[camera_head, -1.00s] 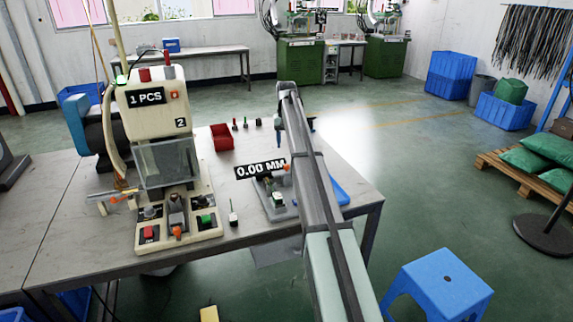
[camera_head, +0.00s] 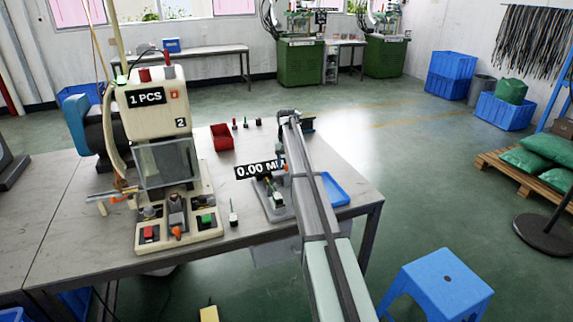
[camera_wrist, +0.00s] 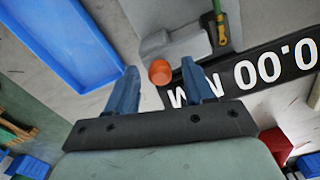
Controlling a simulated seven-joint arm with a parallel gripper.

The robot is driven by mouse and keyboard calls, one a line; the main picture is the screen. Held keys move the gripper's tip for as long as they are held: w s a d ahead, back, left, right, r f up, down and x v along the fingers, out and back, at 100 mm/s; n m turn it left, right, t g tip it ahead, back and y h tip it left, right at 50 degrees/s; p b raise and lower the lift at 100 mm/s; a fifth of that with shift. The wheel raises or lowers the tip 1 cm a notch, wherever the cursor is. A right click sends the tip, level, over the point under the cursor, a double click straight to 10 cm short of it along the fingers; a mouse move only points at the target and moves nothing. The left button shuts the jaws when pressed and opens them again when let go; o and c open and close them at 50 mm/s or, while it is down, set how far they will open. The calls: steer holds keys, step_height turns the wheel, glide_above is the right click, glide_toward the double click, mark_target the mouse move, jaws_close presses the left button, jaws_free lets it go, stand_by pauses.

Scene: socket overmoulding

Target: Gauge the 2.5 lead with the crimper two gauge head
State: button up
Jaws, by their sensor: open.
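Crimper two (camera_head: 160,120) is the cream machine marked "2" at the left, with a "1 PCS" display. The gauge (camera_head: 277,204) is a grey fixture on the table right of it, partly behind my arm; its display (camera_head: 258,169) reads 0.00 MM. In the wrist view, the gauge (camera_wrist: 185,42) lies beyond my fingertips, and its orange knob (camera_wrist: 159,72) appears between them; I cannot tell the depth gap. My gripper (camera_wrist: 158,80) is open, with nothing seen held. I cannot tell which item is the 2.5 lead.
A blue tray (camera_head: 336,190) lies right of the gauge, also in the wrist view (camera_wrist: 68,38). A red bin (camera_head: 222,137) and several small coloured-top items (camera_head: 246,122) stand at the back. A small dark-and-white item (camera_head: 233,219) stands by the crimper. A blue stool (camera_head: 440,285) is in front.

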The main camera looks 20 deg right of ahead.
jaws_close()
stand_by(0.3)
stand_by(0.3)
